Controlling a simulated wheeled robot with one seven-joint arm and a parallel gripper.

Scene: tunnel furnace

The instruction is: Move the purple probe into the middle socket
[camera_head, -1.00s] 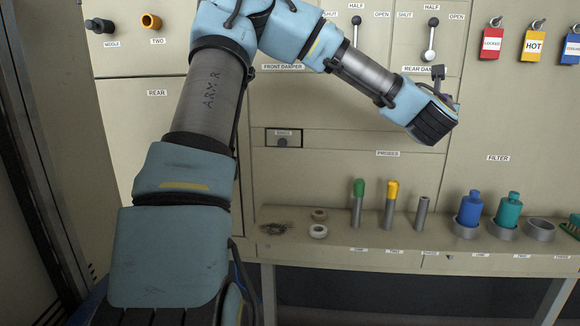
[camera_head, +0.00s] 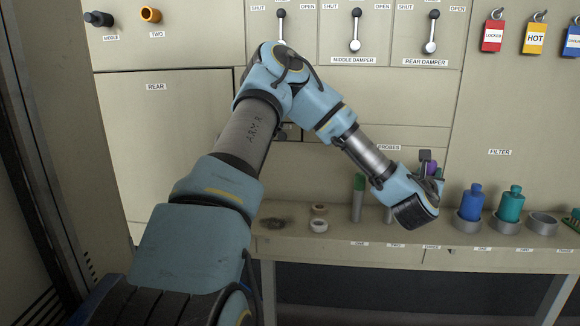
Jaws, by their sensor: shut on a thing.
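The purple probe (camera_head: 433,170) shows only as a small purple patch behind my wrist at the right. My gripper (camera_head: 428,160) is shut on it; the fingertips are mostly hidden by the wrist. They are in front of the panel, just above the probe shelf (camera_head: 345,236). The probe's lower end is hidden. A black fitting (camera_head: 98,18) by a label reading MIDDLE sticks out of the wall at upper left, far from my gripper. I cannot tell whether it is the middle socket.
A green-topped probe (camera_head: 359,195) stands on the shelf left of my wrist. Blue (camera_head: 471,204) and teal (camera_head: 511,205) bottles stand in rings to the right. Damper levers (camera_head: 355,30) and hanging tags (camera_head: 535,38) are above. An orange fitting (camera_head: 151,15) is at upper left.

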